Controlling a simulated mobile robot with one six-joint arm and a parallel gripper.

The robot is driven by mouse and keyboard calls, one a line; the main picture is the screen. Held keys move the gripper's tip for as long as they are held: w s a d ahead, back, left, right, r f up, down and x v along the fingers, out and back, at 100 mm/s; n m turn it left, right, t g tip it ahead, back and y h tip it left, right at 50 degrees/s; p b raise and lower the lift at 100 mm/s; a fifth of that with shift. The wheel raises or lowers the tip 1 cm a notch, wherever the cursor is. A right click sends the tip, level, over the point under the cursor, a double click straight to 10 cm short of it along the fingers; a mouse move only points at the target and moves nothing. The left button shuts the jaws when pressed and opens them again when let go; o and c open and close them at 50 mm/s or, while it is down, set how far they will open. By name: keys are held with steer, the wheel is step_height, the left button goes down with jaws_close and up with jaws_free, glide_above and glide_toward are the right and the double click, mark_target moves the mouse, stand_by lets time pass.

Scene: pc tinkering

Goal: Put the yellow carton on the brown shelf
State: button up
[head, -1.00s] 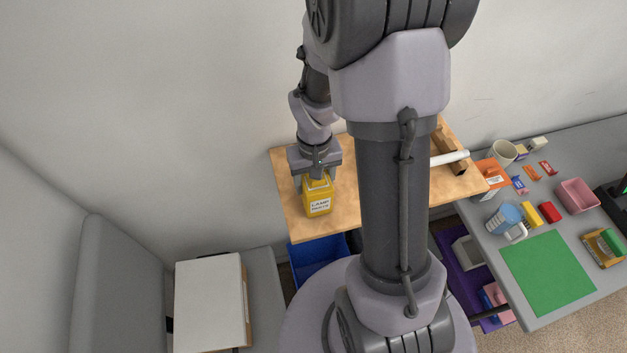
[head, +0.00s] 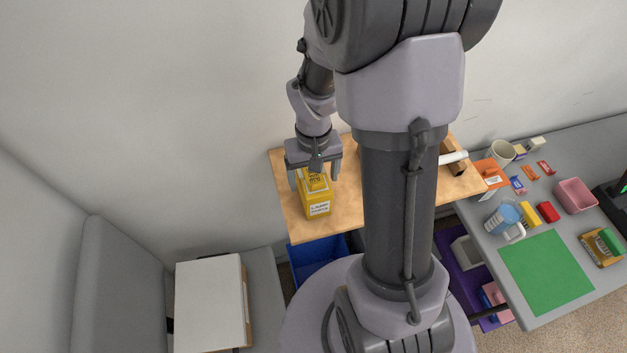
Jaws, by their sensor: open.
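The yellow carton (head: 314,203), with a white label on its front, stands upright on the brown shelf (head: 350,212), near its left front edge. My gripper (head: 315,180) is open, its fingers spread to the left and right of the carton's top. The fingers look apart from the carton, and the gripper is above and slightly behind it. My own arm hides the middle of the shelf.
A blue bin (head: 320,268) sits below the shelf. A white tube (head: 453,157) lies at the shelf's right. A white box (head: 209,303) lies at lower left.

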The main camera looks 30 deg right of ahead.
step_height(320, 180, up, 9)
steer(key=shift+a+r+p, duration=0.15)
steer(key=shift+r+p, duration=0.05)
steer(key=shift+p, duration=0.55)
steer(key=s+a+r+m+t+y, duration=0.1)
steer(key=s+a+r+t, duration=0.4)
steer(key=s+a+r, duration=0.5)
steer(key=a+r+y, duration=0.1)
steer(key=a+r, duration=0.2)
steer(key=r, duration=0.1)
steer(key=shift+s+a+r+t, duration=0.25)
steer(key=shift+s+a+t, duration=0.05)
steer(key=shift+s+t, duration=0.1)
steer(key=shift+s, duration=0.1)
step_height(320, 180, down, 22)
steer(key=b, duration=2.1)
steer(key=shift+r+b, duration=0.15)
steer(key=shift+b, duration=0.25)
